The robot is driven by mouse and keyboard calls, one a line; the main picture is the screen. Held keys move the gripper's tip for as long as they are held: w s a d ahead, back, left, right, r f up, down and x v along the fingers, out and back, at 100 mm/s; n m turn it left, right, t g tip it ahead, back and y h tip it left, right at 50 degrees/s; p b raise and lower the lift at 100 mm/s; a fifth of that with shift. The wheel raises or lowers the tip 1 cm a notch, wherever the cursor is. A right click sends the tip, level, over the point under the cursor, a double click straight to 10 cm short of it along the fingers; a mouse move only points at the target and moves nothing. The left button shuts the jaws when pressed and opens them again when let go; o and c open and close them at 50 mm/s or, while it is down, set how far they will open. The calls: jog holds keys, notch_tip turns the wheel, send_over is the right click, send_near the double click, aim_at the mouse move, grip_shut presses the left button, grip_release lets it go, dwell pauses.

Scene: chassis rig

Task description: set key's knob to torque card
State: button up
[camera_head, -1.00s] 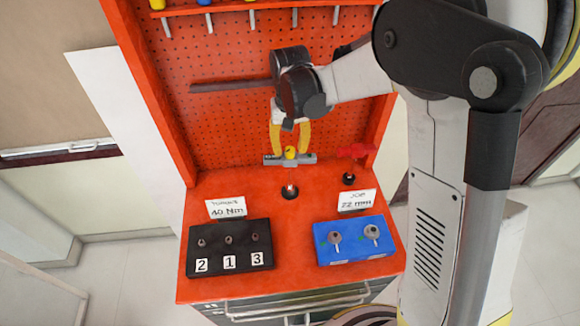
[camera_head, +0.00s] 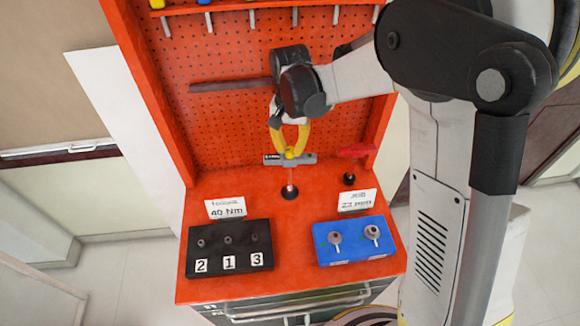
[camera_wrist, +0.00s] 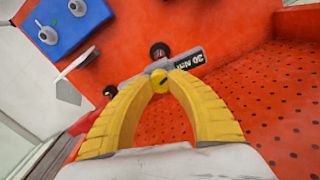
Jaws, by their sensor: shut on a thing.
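The key is a grey torque tool with a crossbar (camera_head: 275,159) on an upright stem in the middle of the orange bench; its crossbar also shows in the wrist view (camera_wrist: 188,63). Its small yellow knob (camera_wrist: 160,80) has a dark mark. The crossbar's dark window seems to read 30 Nm, upside down in the wrist view. My gripper (camera_head: 290,151) is above the key, its yellow fingers shut on the knob; the fingertips (camera_wrist: 160,78) meet it from both sides. The torque card (camera_head: 226,209) stands at the left and reads 40 Nm.
A black block (camera_head: 228,262) numbered 2, 1, 3 holds sockets at front left. A blue block (camera_head: 352,253) with two sockets is at front right, behind it a white job card (camera_head: 357,200). A red-handled tool (camera_head: 356,151) stands right of the key. A perforated panel rises behind.

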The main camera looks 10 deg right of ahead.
jog(key=m, duration=0.7)
jog(key=shift+b, duration=0.3)
jog(key=o, duration=0.8)
jog(key=n, duration=0.4)
jog(key=shift+n, duration=0.4)
jog(key=n, duration=0.6)
jog(key=shift+b, duration=0.35)
jog(key=c, duration=0.7)
jog(key=shift+c, duration=0.2)
